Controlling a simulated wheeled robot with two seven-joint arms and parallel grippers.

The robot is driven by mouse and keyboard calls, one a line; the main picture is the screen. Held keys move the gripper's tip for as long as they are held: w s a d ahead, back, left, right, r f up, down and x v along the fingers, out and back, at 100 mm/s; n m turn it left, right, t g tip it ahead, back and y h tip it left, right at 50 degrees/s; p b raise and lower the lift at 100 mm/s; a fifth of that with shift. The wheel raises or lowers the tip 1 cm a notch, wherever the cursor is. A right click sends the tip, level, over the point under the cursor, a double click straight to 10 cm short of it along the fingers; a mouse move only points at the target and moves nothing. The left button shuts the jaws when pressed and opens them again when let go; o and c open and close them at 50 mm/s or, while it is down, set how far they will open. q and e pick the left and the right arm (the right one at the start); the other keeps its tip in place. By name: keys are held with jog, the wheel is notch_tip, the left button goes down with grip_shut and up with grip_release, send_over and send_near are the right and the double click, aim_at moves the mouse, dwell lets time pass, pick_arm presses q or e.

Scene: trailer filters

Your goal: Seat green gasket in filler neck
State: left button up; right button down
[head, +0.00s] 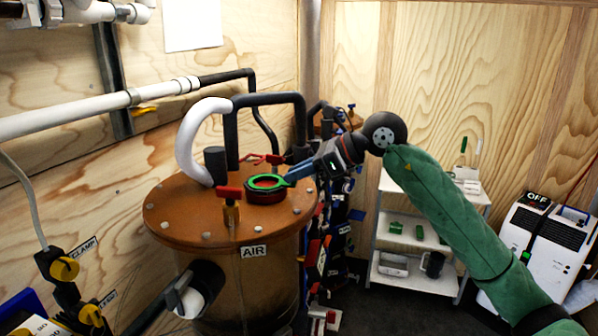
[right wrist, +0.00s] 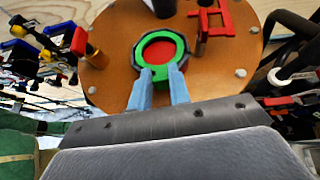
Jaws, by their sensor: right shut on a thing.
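The green gasket (head: 266,182) is a ring at the top of the dark filler neck (head: 266,195) on the brown tank lid. In the right wrist view the gasket (right wrist: 138,52) surrounds a red centre, with the dark neck rim (right wrist: 181,50) around it. My right gripper (head: 289,178) reaches in from the right, and its blue fingers (right wrist: 159,74) are shut on the gasket's near edge. The gasket looks roughly level on the neck, but I cannot tell whether it is fully down in it. My left gripper is not in view.
A red-handled valve (head: 230,205) stands just left of the neck, near the AIR label (head: 253,251). A black post (head: 215,165) and a white curved hose (head: 192,140) rise behind. A white shelf cart (head: 408,240) stands at the right.

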jog(key=shift+f, duration=0.15)
jog(key=c, duration=1.2)
grip_release()
jog(key=shift+c, duration=0.2)
jog(key=b+v, duration=0.2)
jog(key=v, duration=0.6)
jog(key=shift+a, duration=0.1)
